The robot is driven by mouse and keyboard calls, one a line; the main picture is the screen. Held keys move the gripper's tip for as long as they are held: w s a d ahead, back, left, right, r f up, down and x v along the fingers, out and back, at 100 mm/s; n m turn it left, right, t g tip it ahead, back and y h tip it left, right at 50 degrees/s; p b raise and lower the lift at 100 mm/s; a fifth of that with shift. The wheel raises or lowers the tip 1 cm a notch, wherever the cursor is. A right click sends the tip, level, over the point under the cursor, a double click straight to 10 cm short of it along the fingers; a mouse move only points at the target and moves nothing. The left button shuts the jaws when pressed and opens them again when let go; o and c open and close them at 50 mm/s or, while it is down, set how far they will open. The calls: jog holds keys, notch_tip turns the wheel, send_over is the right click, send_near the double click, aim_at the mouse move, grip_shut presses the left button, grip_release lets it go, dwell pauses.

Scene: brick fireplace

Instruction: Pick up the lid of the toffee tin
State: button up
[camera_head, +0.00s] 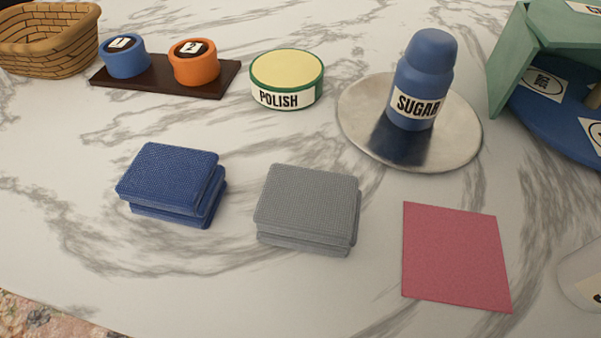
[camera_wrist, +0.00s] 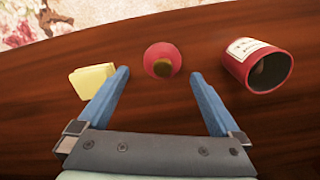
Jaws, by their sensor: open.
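In the wrist view, a red tin (camera_wrist: 258,62) with a white label sits at the right; only part of its lettering can be read, seemingly starting with T. Its dark mouth faces toward me and to the lower right. A round red piece with a brown centre (camera_wrist: 162,57), which looks like the lid with a knob, is on the brown wooden surface. My gripper (camera_wrist: 159,75) is open and empty, its two blue fingers on either side of the red piece's line, tips just short of it in the picture. How high the fingers are above it I cannot tell. The head view shows neither tin nor lid.
A folded yellow cloth-like piece (camera_wrist: 91,80) lies left of my left finger. The head view shows a marble top with blue cloths (camera_head: 170,180), grey cloths (camera_head: 308,205), a polish tin (camera_head: 287,75), a sugar bottle (camera_head: 423,75) on a metal plate (camera_head: 360,125), and a basket (camera_head: 48,40).

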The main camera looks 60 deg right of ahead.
jog(key=shift+w+f+b, duration=0.2)
jog(key=shift+f+b, duration=2.15)
jog(key=shift+f, duration=0.3)
jog(key=shift+c, duration=0.3)
